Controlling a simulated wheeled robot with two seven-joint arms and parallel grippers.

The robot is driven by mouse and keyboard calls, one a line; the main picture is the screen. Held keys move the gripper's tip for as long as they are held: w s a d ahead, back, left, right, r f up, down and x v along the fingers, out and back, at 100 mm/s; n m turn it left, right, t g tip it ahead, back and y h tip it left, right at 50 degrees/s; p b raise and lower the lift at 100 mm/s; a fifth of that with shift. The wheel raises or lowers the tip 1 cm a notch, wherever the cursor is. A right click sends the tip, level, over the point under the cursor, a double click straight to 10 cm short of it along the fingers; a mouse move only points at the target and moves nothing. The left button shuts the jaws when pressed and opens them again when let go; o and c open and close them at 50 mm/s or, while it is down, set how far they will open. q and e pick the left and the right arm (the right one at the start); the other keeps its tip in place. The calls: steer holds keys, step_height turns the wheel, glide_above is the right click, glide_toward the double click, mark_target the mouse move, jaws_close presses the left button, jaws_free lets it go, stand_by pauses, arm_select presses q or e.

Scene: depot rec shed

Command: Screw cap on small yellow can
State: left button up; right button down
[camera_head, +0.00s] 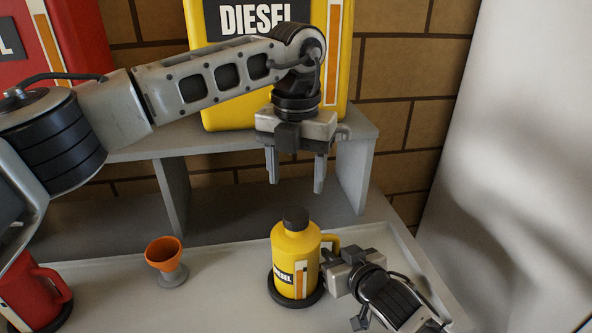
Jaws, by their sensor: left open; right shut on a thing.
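The small yellow can (287,250) marked DIESEL stands upright on a round black base (313,298) on the bench. A black cap (295,217) sits on top of its neck; I cannot tell how tightly it is seated. My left gripper (296,186) is open and empty, pointing down above the cap with a gap between. My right gripper (329,268) comes in from the lower right and is shut on the can's yellow handle (331,243) at its right side. Its fingertips are partly hidden.
A large yellow diesel can (235,115) stands on the grey shelf (225,142) behind. An orange funnel (163,250) stands to the left of the small can. A small red can (30,290) is at lower left, and a large red can (60,45) at upper left.

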mark_target(296, 215)
arm_select(q)
steer(key=shift+r+n, duration=0.1)
steer(key=shift+n, duration=0.7)
steer(key=shift+f, duration=4.05)
steer(key=c, duration=1)
steer(key=m, duration=1.4)
steer(key=shift+m, duration=0.4)
steer(key=o, duration=1.2)
